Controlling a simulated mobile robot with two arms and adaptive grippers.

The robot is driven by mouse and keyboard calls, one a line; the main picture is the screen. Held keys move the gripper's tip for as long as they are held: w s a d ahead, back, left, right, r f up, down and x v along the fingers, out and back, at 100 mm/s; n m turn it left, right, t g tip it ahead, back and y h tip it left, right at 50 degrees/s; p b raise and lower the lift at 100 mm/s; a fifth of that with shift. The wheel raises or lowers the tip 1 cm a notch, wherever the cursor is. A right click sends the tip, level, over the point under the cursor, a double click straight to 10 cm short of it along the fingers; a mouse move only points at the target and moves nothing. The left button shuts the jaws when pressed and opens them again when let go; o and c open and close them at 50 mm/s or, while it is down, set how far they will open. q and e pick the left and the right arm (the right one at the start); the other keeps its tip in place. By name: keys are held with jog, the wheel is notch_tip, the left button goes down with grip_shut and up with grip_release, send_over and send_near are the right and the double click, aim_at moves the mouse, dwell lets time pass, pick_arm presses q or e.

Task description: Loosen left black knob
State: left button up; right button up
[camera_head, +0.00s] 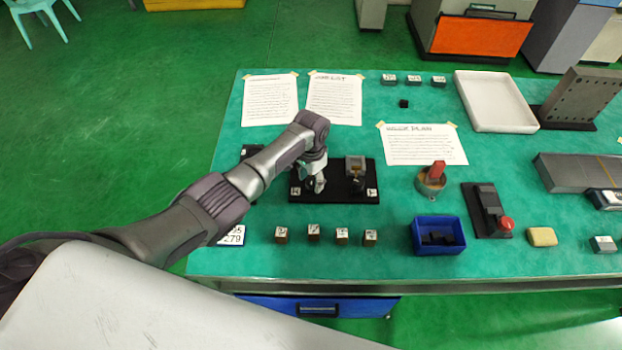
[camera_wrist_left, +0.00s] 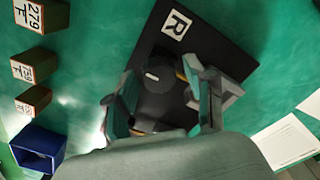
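A black base plate (camera_head: 340,195) lies on the green table, with a white label near each front corner. In the wrist view the plate (camera_wrist_left: 225,45) shows an "R" label beside a round black knob (camera_wrist_left: 158,79), the one at the plate's left end in the head view. My left gripper (camera_head: 315,183) is over that end, with its fingers apart. In the wrist view the left gripper (camera_wrist_left: 160,78) has one finger on each side of the knob; contact cannot be told. A second fixture (camera_head: 355,167) with a black knob stands at the plate's right end. My right gripper is out of view.
Several small labelled blocks (camera_head: 313,232) stand in a row in front of the plate. A blue bin (camera_head: 437,251) with black pieces and a red-handled part (camera_head: 432,182) are to the right. Paper sheets (camera_head: 335,98) lie behind. Bare table separates plate and blocks.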

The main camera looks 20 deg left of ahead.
aim_at(311, 181)
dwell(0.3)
pick_arm(q)
notch_tip(311, 181, up, 12)
dwell(0.4)
jog(key=shift+s+f, duration=0.1)
dwell(0.4)
